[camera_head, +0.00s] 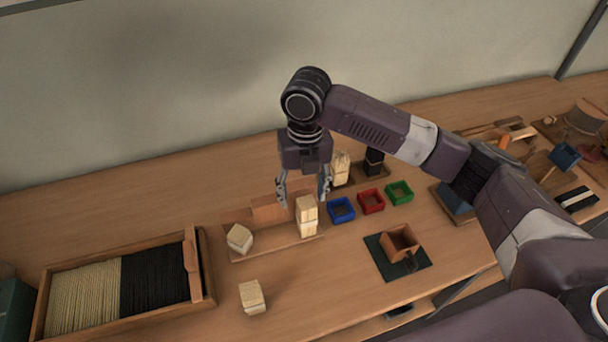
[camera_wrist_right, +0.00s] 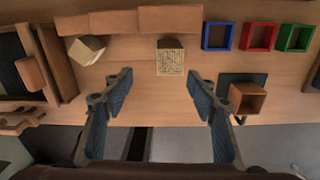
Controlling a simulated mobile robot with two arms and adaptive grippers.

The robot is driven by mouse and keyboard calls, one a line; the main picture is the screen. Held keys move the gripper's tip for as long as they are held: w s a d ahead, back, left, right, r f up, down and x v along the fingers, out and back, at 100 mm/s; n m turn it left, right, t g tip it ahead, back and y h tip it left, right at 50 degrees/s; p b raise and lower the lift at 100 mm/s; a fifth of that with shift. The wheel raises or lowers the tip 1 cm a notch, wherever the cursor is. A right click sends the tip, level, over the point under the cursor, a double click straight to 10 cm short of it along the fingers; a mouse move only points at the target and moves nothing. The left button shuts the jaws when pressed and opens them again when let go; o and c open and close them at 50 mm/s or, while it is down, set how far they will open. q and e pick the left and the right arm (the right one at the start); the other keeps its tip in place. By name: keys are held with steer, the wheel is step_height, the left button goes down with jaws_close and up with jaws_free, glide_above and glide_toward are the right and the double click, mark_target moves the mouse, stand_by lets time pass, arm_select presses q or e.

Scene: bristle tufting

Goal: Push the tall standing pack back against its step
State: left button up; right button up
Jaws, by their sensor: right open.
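The tall standing pack (camera_head: 307,217) is a pale bristle block bound in light wrap, upright on a wooden board (camera_head: 268,252). In the right wrist view I see its speckled top (camera_wrist_right: 170,58) from above, with a narrow gap between that top and the brown step (camera_wrist_right: 170,19). The step (camera_head: 270,211) stands behind it in the head view, partly hidden. My right gripper (camera_head: 303,196) points down over the pack, fingers spread to either side. In the wrist view the open, empty fingers (camera_wrist_right: 160,79) sit nearer the front than the pack. My left gripper is not in view.
A tilted pale pack (camera_head: 239,238) lies on the board's left, and another block (camera_head: 252,297) sits on the table in front. Blue (camera_head: 341,210), red (camera_head: 371,201) and green (camera_head: 399,192) trays stand to the right. A bristle tray (camera_head: 122,285) lies left.

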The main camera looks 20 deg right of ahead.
mark_target(307, 203)
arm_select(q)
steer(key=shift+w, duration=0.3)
arm_select(e)
steer(key=shift+w+d+r+n, duration=0.4)
steer(key=shift+w+d+r, duration=0.25)
steer(key=shift+d+r, duration=0.05)
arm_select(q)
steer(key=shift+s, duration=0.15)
arm_select(e)
steer(key=shift+s, duration=0.1)
steer(key=shift+f, duration=0.25)
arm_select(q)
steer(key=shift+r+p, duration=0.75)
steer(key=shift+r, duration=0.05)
arm_select(e)
step_height(307, 203, down, 7)
steer(key=shift+f, duration=0.15)
steer(key=shift+c, duration=0.4)
